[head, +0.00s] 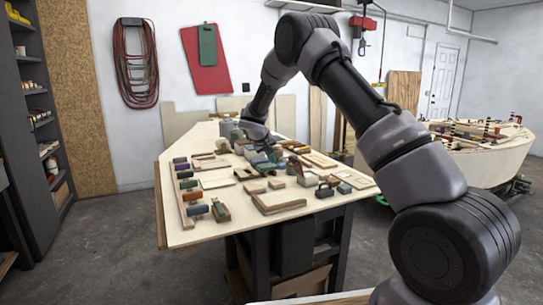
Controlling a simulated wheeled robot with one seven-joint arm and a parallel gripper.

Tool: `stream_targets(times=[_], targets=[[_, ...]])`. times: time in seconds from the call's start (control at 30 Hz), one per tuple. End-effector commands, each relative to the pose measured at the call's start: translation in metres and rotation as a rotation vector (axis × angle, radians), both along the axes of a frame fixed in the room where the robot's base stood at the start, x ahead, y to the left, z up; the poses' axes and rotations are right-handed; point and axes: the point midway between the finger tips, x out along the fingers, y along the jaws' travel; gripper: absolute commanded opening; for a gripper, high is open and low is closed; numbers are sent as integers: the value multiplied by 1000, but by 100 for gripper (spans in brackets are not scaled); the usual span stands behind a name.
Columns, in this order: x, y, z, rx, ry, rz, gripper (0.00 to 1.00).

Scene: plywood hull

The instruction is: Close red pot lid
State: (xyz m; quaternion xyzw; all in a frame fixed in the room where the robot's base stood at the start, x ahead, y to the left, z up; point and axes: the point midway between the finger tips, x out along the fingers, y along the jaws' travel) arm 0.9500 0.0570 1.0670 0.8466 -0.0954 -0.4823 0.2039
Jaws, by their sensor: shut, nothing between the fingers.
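My arm reaches over the workbench (235,240), and my gripper (268,152) is low over the back middle of its top, among small items. It is small and partly lost against the clutter behind it; it is shut and empty. I cannot make out a red pot or its lid for certain. Small coloured things crowd around the gripper, too small to name, and my arm's end hides part of that area. I cannot tell whether the gripper touches any of them.
Coloured rolls (187,184) line the bench's left side. Flat wooden frames (275,200) lie near the front. A dark-handled item (324,190) sits at the right. A plywood hull (485,165) stands at the right, shelves (35,120) at the left. Floor is clear left of the bench.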

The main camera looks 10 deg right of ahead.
Motion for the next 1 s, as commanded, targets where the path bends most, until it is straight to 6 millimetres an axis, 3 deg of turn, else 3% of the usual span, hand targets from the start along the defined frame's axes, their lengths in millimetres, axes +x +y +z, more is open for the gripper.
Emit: stream_targets(times=[0.27,0.53,1.0], targets=[[31,-23,-47,1,1,-2,0],[39,-55,-39,2,-1,-2,0],[40,-59,-38,3,0,-1,0]])
